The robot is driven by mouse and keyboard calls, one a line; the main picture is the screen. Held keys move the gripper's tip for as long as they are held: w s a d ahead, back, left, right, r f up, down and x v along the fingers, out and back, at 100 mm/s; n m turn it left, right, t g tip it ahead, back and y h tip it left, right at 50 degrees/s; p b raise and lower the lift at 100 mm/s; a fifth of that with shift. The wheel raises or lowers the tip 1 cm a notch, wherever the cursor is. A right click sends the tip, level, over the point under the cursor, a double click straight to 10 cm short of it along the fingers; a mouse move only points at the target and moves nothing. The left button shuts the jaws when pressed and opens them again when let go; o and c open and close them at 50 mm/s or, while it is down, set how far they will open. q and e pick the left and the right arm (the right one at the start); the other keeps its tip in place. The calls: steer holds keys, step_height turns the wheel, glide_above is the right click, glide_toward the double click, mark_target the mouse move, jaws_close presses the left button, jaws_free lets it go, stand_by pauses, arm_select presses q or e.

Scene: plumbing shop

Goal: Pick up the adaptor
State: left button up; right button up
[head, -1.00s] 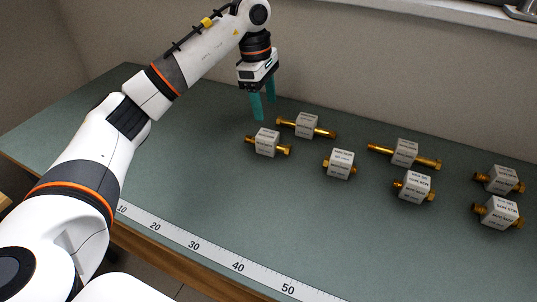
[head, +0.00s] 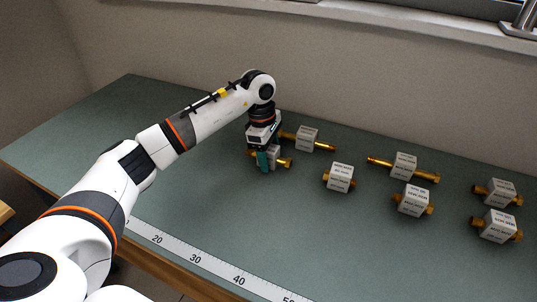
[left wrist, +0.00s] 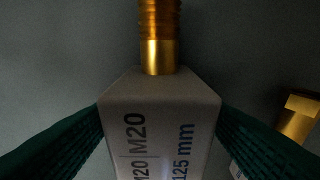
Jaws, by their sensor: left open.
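Several brass adaptors with white labelled blocks lie on the green bench. My left gripper (head: 265,163) is at the front-left adaptor (head: 284,163), which it partly hides in the head view. In the left wrist view this adaptor's white block (left wrist: 160,95) reads "M20" and "125 mm", and its threaded brass end points up the picture. The open green fingers of the left gripper (left wrist: 160,118) stand on either side of the block. I cannot tell whether they touch it. My right gripper is not in view.
Behind it lies a longer adaptor (head: 307,138), close to the gripper. Others lie to the right: a short one (head: 340,177), a long one (head: 404,166), one in front of that (head: 412,200), and two at far right. A ruler strip (head: 215,263) runs along the front edge. The bench's left is clear.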

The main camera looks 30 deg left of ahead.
arm_select(q)
steer(key=c, duration=1.1)
steer(key=shift+c, duration=0.2)
